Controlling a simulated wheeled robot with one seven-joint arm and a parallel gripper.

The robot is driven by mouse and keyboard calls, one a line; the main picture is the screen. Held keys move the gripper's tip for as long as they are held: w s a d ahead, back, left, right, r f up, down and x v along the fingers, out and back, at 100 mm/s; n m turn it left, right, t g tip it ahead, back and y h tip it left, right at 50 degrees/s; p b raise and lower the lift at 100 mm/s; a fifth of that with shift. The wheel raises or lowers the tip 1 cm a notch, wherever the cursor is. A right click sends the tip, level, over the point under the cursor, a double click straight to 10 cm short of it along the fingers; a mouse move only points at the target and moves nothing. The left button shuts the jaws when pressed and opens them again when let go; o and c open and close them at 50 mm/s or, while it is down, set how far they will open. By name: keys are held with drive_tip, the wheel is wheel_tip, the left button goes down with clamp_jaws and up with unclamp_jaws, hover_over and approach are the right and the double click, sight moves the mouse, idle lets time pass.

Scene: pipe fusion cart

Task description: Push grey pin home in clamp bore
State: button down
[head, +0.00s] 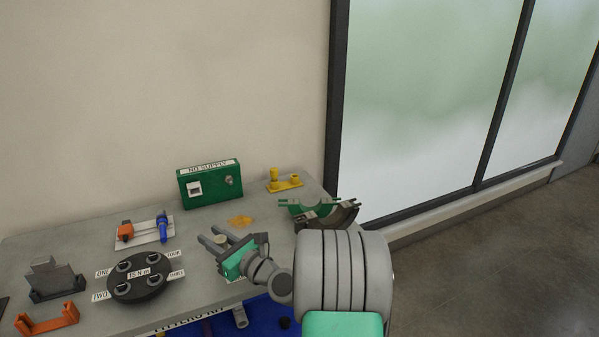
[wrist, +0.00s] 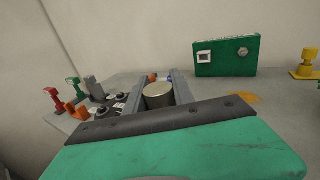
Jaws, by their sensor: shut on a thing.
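My gripper (head: 213,236) is over the right part of the cart top, its two grey fingers pointing away from me. It is shut on a short, round grey-beige pin (head: 220,240). The wrist view shows the pin's flat top (wrist: 158,91) between the fingers; its lower part is hidden behind the gripper body. A green half-ring clamp (head: 309,208) with a dark lower half (head: 340,217) stands at the right end of the cart, apart from my gripper. My arm hides part of it, and I cannot make out its bore.
A green NO SUPPLY box (head: 210,183) stands at the back, with a yellow fitting (head: 285,182) to its right. A black round plate (head: 139,279) with labels lies left of my gripper. An orange bracket (head: 47,320) and a grey block (head: 54,276) sit farther left.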

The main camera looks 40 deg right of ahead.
drive_tip(key=d+r+m+h+p, duration=0.1)
drive_tip(key=d+r, duration=0.3)
drive_tip(key=d, duration=0.8)
drive_tip(key=s+d+r+m+h+p, duration=0.1)
drive_tip(key=d+r+h, duration=0.2)
drive_tip(key=d, duration=1)
drive_tip(key=shift+s+d+r+m+p, duration=0.2)
drive_tip(key=shift+r+m+p, duration=0.2)
drive_tip(key=shift+r, duration=0.55)
drive_tip(key=shift+r+p, duration=0.15)
drive_tip(key=shift+p, duration=0.2)
drive_tip(key=shift+s, duration=0.1)
wheel_tip(320, 180, down, 6)
drive_tip(key=shift+r+b, duration=0.1)
drive_tip(key=shift+b, duration=1.1)
drive_tip(key=shift+p, duration=0.75)
drive_tip(key=shift+a+f+b, duration=0.1)
drive_tip(key=shift+f+b, duration=1.3)
drive_tip(key=shift+f, duration=1.25)
